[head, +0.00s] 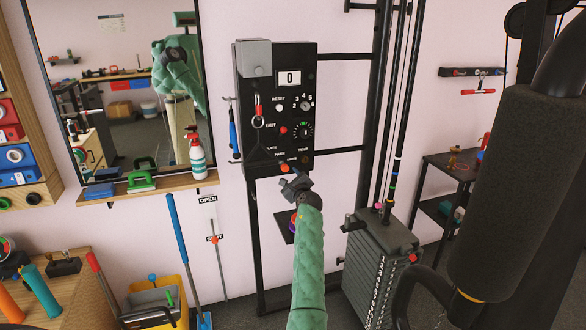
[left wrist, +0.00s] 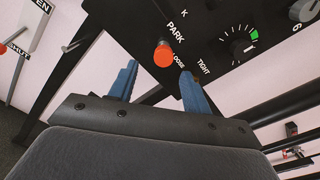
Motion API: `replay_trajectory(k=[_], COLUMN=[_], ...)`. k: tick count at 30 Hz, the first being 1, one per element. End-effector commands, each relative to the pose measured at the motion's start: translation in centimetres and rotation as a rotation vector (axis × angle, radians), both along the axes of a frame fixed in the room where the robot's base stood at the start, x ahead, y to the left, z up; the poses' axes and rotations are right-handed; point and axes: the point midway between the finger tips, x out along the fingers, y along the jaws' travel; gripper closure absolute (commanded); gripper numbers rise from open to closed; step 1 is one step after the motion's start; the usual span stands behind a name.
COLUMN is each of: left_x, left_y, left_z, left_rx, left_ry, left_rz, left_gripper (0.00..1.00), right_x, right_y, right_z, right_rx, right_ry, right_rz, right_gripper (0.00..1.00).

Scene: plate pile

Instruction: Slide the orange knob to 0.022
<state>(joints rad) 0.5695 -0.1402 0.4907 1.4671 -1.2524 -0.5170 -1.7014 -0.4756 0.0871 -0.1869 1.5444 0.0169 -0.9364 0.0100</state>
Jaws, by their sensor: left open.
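The orange knob (head: 284,168) sits at the lower edge of the black panel (head: 246,130), near the printed word PARK. In the left wrist view the orange knob (left wrist: 163,56) shows as a round orange-red cap, with PARK, LOOSE and TIGHT lettered around it. My left gripper (head: 294,184) is just below the knob in the head view, with its arm coming up from below. In the left wrist view the two blue fingers of my left gripper (left wrist: 158,70) are apart and empty, one on each side of the knob's line. I cannot tell whether they touch it. My right gripper is not in view.
A weight stack (head: 380,262) stands to the right. A shelf (head: 150,188) with a spray bottle (head: 197,153) is on the left.

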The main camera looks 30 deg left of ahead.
Motion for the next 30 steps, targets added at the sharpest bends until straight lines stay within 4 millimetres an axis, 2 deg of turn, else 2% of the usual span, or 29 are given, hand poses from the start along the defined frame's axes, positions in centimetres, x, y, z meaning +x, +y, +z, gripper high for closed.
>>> replay_trajectory(k=[3, 9, 22, 30], left_x=[0.3, 0.6, 4.2, 5.3], left_y=[-0.3, 0.1, 4.4, 5.6], left_z=[0.3, 0.4, 0.5, 0.3], left_rx=[0.084, 0.123, 0.122, 0.12], left_ry=[0.073, 0.122, 0.121, 0.121], left_rz=[-0.02, -0.019, -0.019, -0.019], left_gripper=[0.51, 0.51, 0.51, 0.51], right_x=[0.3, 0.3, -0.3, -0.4], right_y=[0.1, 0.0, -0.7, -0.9], right_z=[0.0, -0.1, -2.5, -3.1], right_rx=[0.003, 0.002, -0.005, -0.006], right_ry=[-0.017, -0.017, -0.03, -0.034], right_rz=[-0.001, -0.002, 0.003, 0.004], right_gripper=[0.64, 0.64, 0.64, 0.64])
